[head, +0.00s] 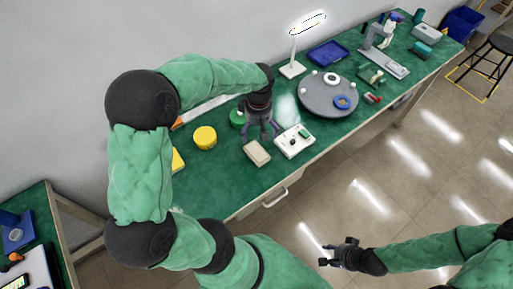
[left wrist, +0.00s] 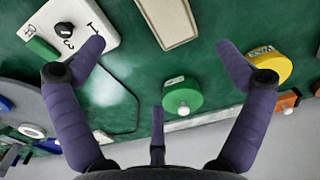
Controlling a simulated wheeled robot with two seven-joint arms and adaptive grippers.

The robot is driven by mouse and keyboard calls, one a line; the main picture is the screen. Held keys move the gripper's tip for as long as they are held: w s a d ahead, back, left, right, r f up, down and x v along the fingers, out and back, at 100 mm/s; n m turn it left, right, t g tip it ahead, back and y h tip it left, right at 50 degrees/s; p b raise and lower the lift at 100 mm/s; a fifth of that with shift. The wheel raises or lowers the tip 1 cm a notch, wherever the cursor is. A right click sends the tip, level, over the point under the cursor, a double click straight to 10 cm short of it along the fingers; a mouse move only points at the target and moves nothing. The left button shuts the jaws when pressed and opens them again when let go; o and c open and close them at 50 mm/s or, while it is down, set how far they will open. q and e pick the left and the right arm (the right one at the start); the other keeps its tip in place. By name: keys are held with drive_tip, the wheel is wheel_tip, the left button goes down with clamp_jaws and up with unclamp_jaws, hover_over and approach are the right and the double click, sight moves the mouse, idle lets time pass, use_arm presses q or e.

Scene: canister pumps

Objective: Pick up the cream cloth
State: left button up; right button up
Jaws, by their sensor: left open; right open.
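The cream cloth (head: 257,153) is a flat, folded rectangle lying on the green bench top near its front edge. In the left wrist view the cream cloth (left wrist: 168,20) shows at the top, partly cut off by the frame, beyond my fingertips. My left gripper (head: 262,133) is open above the bench, just behind the cloth. In the left wrist view my left gripper (left wrist: 160,50) has its fingers spread wide with nothing between the tips. My right gripper (head: 333,253) is open and empty, out over the floor in front of the bench.
A white panel with a dark knob (head: 294,141) sits right of the cloth. A green canister (head: 237,118) and a yellow canister (head: 205,138) stand behind and left. A grey turntable (head: 322,100) and a lamp (head: 292,70) are farther right. The bench front-left of the cloth is clear.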

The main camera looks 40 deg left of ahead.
use_arm(q)
drive_tip(key=b, duration=0.1)
hover_over(259, 149)
drive_tip(key=f, duration=0.4)
drive_tip(key=shift+w+a+f, duration=0.25)
drive_tip(key=shift+w+a, duration=0.05)
drive_tip(key=shift+a, duration=0.1)
drive_tip(key=f, duration=0.1)
drive_tip(key=f+b, duration=0.1)
drive_tip(key=f, duration=0.1)
drive_tip(key=f+b, duration=0.1)
drive_tip(key=f, duration=0.1)
drive_tip(key=shift+s+d, duration=0.3)
drive_tip(key=c, duration=0.8)
